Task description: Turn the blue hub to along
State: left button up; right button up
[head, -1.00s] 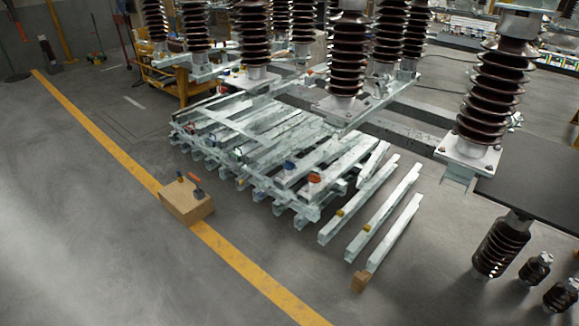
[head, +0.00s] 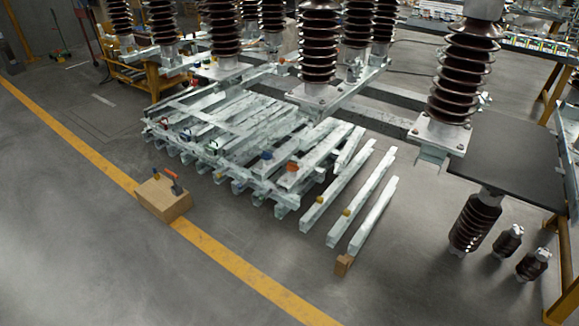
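A small blue part (head: 266,156), which looks like the blue hub, sits on the pale metal beams (head: 225,135) near the right part of the stack. It is too small to tell which way it is turned. An orange-red part (head: 292,166) sits just to its right on the beams. Neither of my grippers is in view, and nothing of mine touches the blue part.
A cardboard box (head: 163,203) with small handled items on top stands on the yellow floor line (head: 240,267). Tall brown insulators (head: 462,75) stand behind and right. Three loose beams (head: 362,212) lie at the stack's right. Floor at front left is clear.

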aim_at(265, 154)
jog(key=i+j+z, duration=0.35)
jog(key=i+j, duration=0.15)
jog(key=i, duration=0.4)
jog(key=i+j+z, duration=0.4)
jog(key=i+j, duration=0.4)
jog(key=i+j+z, duration=0.35)
jog(key=i+j, duration=0.4)
jog(key=j, duration=0.25)
